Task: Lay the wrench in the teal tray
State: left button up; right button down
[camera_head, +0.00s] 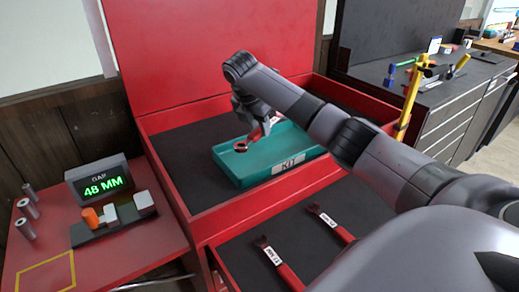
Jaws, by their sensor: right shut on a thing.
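The teal tray (239,176), labelled KIT, sits in the dark-lined top compartment of the red cart. A red-handled wrench (241,146) with a dark ring end is over the tray's left part. My right gripper (262,127) is shut on the wrench, with the arm reaching in from the right. I cannot tell whether the wrench touches the tray floor. Two more red-handled wrenches with white labels, one at the left (272,256) and one at the right (328,219), lie in the open drawer below. My left gripper is out of view.
A red side table at left holds a display (101,180) reading GAP 48 MM, a dark block with several pieces (113,217), and grey cylinders (27,208). The cart's raised red lid (190,60) stands behind the tray. A yellow post (410,100) rises at the right.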

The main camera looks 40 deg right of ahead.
aim_at(262, 157)
jog(key=shift+f, duration=4)
jog(key=c, duration=0.8)
grip_release()
jog(key=shift+f, duration=0.1)
jog(key=shift+c, duration=0.2)
jog(key=v, duration=1.2)
